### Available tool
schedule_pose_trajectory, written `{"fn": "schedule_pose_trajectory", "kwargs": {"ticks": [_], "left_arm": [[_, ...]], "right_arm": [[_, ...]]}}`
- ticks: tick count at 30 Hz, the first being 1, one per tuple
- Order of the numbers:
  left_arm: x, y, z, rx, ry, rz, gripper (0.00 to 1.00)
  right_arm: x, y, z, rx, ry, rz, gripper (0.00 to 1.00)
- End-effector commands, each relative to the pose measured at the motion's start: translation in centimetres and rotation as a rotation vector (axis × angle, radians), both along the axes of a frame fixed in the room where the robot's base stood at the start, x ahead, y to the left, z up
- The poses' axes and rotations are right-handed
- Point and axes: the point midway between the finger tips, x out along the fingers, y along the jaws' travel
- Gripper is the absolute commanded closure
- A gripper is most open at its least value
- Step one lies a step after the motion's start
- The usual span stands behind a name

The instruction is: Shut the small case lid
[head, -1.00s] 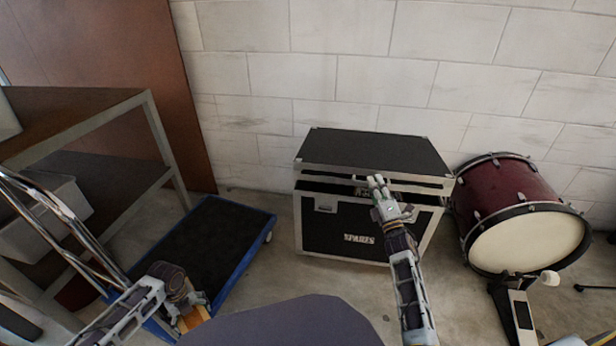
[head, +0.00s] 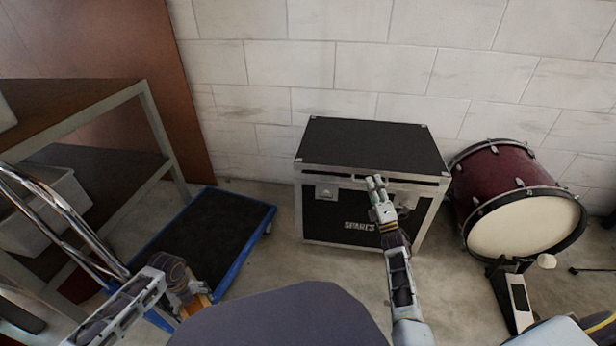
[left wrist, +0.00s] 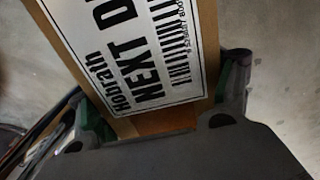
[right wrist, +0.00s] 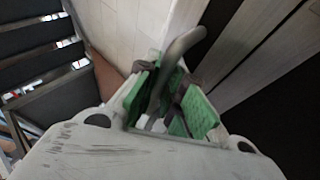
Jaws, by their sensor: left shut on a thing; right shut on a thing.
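The small case (head: 318,218) is black with silver edges and SPARES lettering, standing on the floor by the wall. Its black lid (head: 375,143) lies almost level over the body. A thin dark line shows under its front edge, and I cannot tell if it is fully seated. My right gripper (head: 376,184) is at the lid's front edge, shut on a grey curved handle (right wrist: 176,62). My left gripper (head: 198,298) is low at the left, away from the case, shut on a cardboard box (left wrist: 205,30) with a white printed label.
A blue-edged flat trolley (head: 241,257) with a dark deck lies left of the case. A shelf bench (head: 150,110) stands further left. A dark red bass drum (head: 510,190) with its pedal (head: 518,298) stands close on the case's right. Some floor is clear before the case.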

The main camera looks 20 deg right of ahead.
Motion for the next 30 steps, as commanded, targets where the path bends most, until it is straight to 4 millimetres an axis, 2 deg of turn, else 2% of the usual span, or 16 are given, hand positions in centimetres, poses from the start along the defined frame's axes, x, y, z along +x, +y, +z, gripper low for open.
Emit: {"fn": "schedule_pose_trajectory", "kwargs": {"ticks": [1,3,19,20,24,30], "left_arm": [[0.17,1.91,-0.35,0.018,0.005,0.025,0.71],[0.16,1.91,-0.38,0.017,0.006,0.025,0.71],[0.17,1.9,-0.43,0.017,0.004,0.025,0.71],[0.18,1.9,-0.43,0.017,0.004,0.025,0.71],[0.18,1.9,-0.42,0.017,0.004,0.025,0.71],[0.18,1.9,-0.39,0.017,0.004,0.025,0.71]], "right_arm": [[-0.57,-0.63,-2.29,0.014,0.033,-0.014,1.0],[-0.72,-0.56,-2.74,0.013,0.03,-0.015,1.0],[-0.83,-0.24,-3.26,0.009,0.023,-0.014,1.0],[-0.83,-0.22,-3.26,0.009,0.023,-0.014,0.87],[-0.81,-0.16,-3.25,0.008,0.023,-0.013,0.69],[-0.76,-0.09,-3.17,0.007,0.021,-0.011,0.68]]}}
